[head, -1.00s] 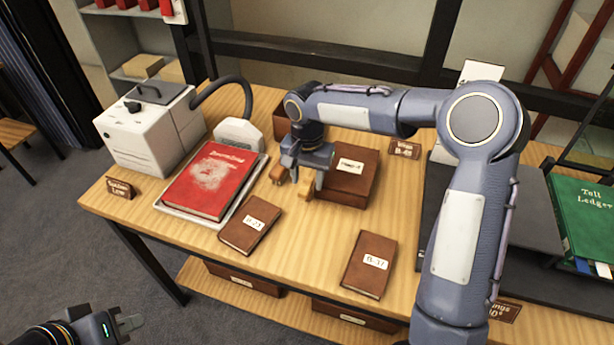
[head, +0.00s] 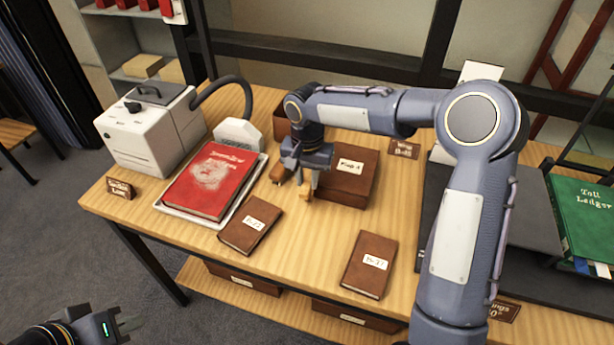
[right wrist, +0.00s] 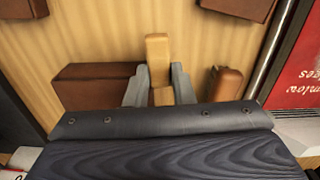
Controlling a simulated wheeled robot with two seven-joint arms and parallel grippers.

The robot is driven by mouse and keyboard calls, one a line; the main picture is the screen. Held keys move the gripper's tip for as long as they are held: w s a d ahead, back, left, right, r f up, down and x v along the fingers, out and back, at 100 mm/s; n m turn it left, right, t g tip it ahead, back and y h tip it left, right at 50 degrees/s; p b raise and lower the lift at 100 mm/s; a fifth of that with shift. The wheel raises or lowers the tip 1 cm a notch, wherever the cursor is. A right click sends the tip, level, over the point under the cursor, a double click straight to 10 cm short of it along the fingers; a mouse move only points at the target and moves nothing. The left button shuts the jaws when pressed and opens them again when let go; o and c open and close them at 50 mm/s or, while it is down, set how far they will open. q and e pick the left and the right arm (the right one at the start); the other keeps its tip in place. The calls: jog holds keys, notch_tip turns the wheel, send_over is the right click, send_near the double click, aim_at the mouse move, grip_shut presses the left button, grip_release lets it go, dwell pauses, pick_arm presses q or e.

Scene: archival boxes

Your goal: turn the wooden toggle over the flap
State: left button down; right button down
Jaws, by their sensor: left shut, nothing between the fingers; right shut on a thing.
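The wooden toggle (right wrist: 157,48) is a pale wood block; in the right wrist view it stands out between the two grey fingers of my right gripper (right wrist: 160,84). In the head view, my right gripper (head: 305,182) is low over the table, shut on the toggle (head: 306,193), at the left side of a brown labelled box (head: 349,178). A small brown piece (head: 278,173) is left of the fingers; it also shows in the right wrist view (right wrist: 226,82). The flap cannot be made out. My left gripper (head: 130,327) is shut and empty, low at left, off the table.
A red book (head: 210,180) lies on a white tray (head: 235,214) to the left. A white machine (head: 150,135) with a hose stands behind left. A green ledger (head: 583,215) is at right.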

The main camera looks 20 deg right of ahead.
jog(key=n+p, duration=0.1)
jog(key=n, duration=0.5)
jog(key=shift+d+r+n+p, duration=0.1)
jog(key=shift+d+n+p, duration=0.1)
jog(key=shift+n+p, duration=0.2)
jog(key=n+p, duration=0.1)
jog(key=n, duration=0.5)
jog(key=shift+d+p, duration=0.15)
jog(key=shift+p, duration=0.2)
jog(key=n+p, duration=0.1)
jog(key=n, duration=0.5)
jog(key=shift+w+n+p, duration=0.2)
jog(key=shift+n+p, duration=0.1)
jog(key=shift+p, duration=0.05)
jog(key=n+p, duration=0.1)
jog(key=n, duration=0.5)
jog(key=shift+w+n+p, duration=0.15)
jog(key=shift+n+p, duration=0.15)
jog(key=shift+p, duration=0.05)
jog(key=c, duration=1.2)
grip_release()
jog(key=shift+c, duration=0.2)
jog(key=shift+d, duration=0.1)
